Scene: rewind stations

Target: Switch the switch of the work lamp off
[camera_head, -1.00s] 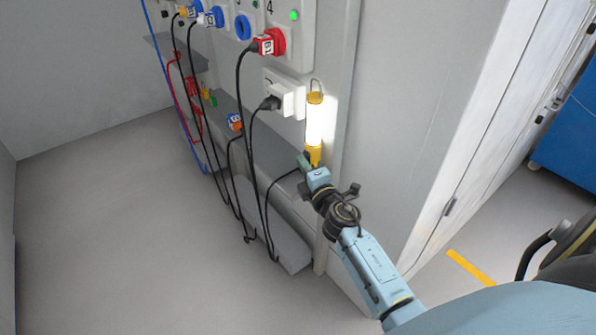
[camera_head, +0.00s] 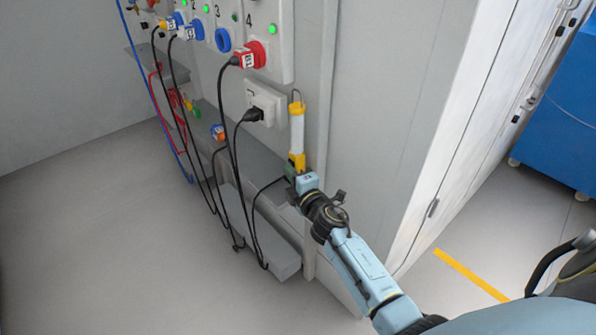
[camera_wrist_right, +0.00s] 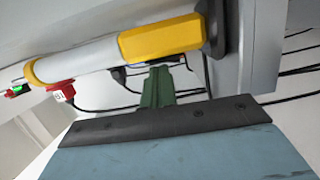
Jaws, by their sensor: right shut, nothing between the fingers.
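The work lamp (camera_head: 297,128) hangs upright by its hook on the grey wall panel, with a yellow cap, a white tube and a yellow base. Its tube is not glowing. In the right wrist view the lamp (camera_wrist_right: 88,62) lies across the top of the picture, with its yellow base (camera_wrist_right: 160,40) close to the fingers. My right gripper (camera_head: 291,176) is at the lower end of the lamp; its green fingers (camera_wrist_right: 157,84) are shut and empty. I cannot make out the switch or tell whether the fingertips touch the base. My left gripper is not in view.
A white socket (camera_head: 265,101) with a black plug is left of the lamp. A red plug (camera_head: 251,56) sits above it. Black cables (camera_head: 236,150) hang down to the left. A grey ledge (camera_head: 262,160) runs below. Open floor (camera_head: 90,240) lies at left.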

